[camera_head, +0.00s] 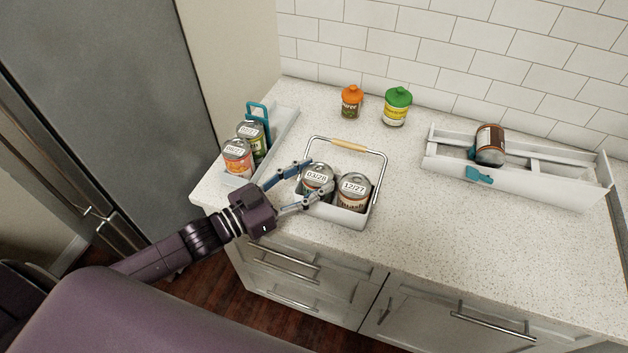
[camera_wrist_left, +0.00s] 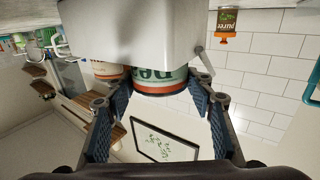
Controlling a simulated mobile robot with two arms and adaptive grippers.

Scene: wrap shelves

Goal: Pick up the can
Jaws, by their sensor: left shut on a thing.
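A can (camera_head: 313,177) with a lid marked 03/28 stands in the left part of a white wire-handled basket (camera_head: 345,217). My left gripper (camera_head: 318,174) reaches in from the left, its two fingers on either side of this can and shut on it. In the left wrist view the same can (camera_wrist_left: 160,80), with a green and red label, shows beyond the blue-padded fingers (camera_wrist_left: 165,98), partly hidden by the white basket wall. A second can (camera_head: 354,190), marked 12/27, stands right beside it in the basket. My right gripper is not in view.
The basket's hoop handle (camera_head: 347,146) stands up behind the cans. A left tray (camera_head: 283,127) holds two cans. Orange-lidded (camera_head: 351,100) and green-lidded (camera_head: 397,106) jars stand at the back. A white rack (camera_head: 540,187) at right holds a lying can (camera_head: 490,145). The front right counter is clear.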

